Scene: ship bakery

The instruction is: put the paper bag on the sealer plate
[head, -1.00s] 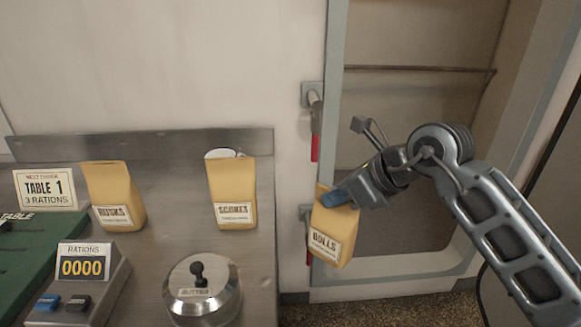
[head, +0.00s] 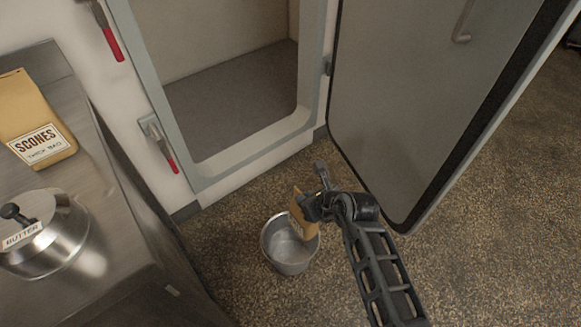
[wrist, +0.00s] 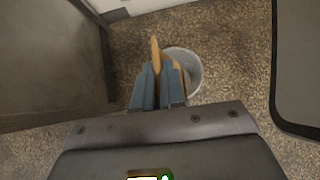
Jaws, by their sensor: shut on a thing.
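My gripper (head: 308,205) is shut on a tan paper bag (head: 298,218), the one labelled ROLLS in the earlier head view. The bag is seen nearly edge-on, above or in front of a metal bucket; I cannot tell its exact height. In the wrist view, the blue fingers (wrist: 159,80) close on the bag (wrist: 155,49), which overlaps the bucket's left side. I cannot make out a sealer plate in the current views.
The metal bucket (head: 275,255) stands on the speckled floor. The steel counter (head: 110,215) holds a lidded butter pot (head: 55,245). An open locker (head: 235,100) with red-handled latches is behind, its grey door (head: 400,90) swung out to the right. Floor at right is clear.

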